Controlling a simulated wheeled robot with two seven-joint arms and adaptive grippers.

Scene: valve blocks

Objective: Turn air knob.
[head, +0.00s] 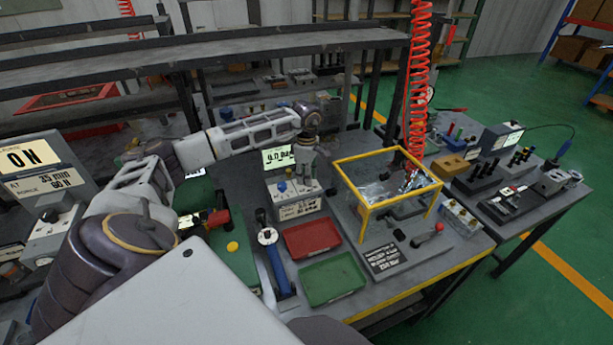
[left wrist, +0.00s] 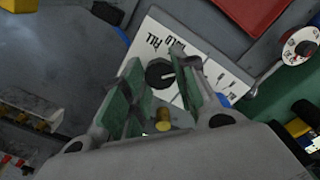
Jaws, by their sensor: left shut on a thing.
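The air knob (left wrist: 159,73) is a round black knob with a white pointer line, on a white labelled panel (left wrist: 205,88) in the left wrist view. My left gripper (left wrist: 157,83) has its green-padded fingers on either side of the knob and is shut on it. In the head view my left gripper (head: 301,158) points down at the top of a grey control box (head: 296,209) with small knobs. The box's green-lit display (head: 278,157) stands behind. The knob itself is hidden by my gripper in the head view. My right gripper is not in view.
A red tray (head: 312,238) and a green tray (head: 333,279) lie in front of the box. A yellow-framed clear guard (head: 388,171) stands to its right, with a coiled red hose (head: 418,75) hanging above. A blue-handled tool (head: 272,250) lies left of the trays.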

